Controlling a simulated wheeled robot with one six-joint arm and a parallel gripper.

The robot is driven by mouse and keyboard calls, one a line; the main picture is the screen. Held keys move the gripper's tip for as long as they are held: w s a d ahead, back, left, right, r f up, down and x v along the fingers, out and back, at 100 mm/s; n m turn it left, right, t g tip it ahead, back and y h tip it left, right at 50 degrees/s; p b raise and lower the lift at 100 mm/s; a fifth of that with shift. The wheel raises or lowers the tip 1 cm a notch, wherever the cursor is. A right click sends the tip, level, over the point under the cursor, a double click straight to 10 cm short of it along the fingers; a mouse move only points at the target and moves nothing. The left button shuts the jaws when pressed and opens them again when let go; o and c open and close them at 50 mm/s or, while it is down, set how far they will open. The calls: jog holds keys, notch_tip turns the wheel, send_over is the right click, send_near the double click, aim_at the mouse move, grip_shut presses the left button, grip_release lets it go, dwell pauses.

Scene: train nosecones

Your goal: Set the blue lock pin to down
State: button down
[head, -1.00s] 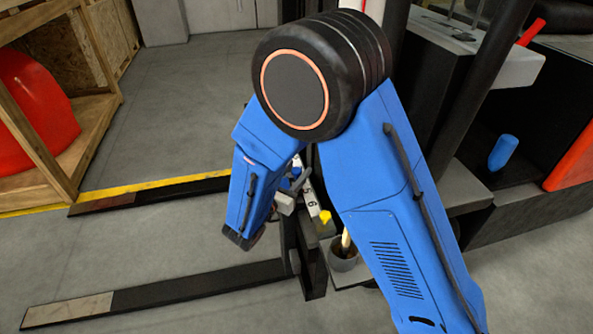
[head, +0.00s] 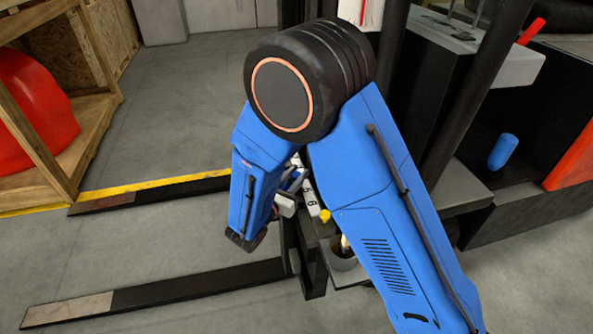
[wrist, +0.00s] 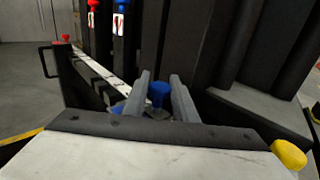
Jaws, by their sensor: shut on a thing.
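A blue lock pin with a round head (wrist: 158,93) stands upright on a small collar in the wrist view. My gripper (wrist: 161,77) has its two grey fingers on either side of the pin head and is shut on it. The pin's lower part is hidden behind the dark edge in front. In the head view, my arm hides most of this spot, and only small blue and grey parts show by the numbered strip.
A yellow knob (wrist: 288,153) sits at the right; it also shows in the head view (head: 325,216). A red knob (wrist: 66,38) stands at the strip's far end. Red (wrist: 93,4) and blue (wrist: 122,5) levers stand behind. Dark forks (head: 190,289) lie low on the floor.

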jog(key=shift+f, duration=0.7)
jog(key=c, duration=1.4)
grip_release()
jog(key=shift+c, duration=0.2)
jog(key=shift+s, duration=0.1)
jog(key=v, duration=1.7)
jog(key=shift+r, duration=0.1)
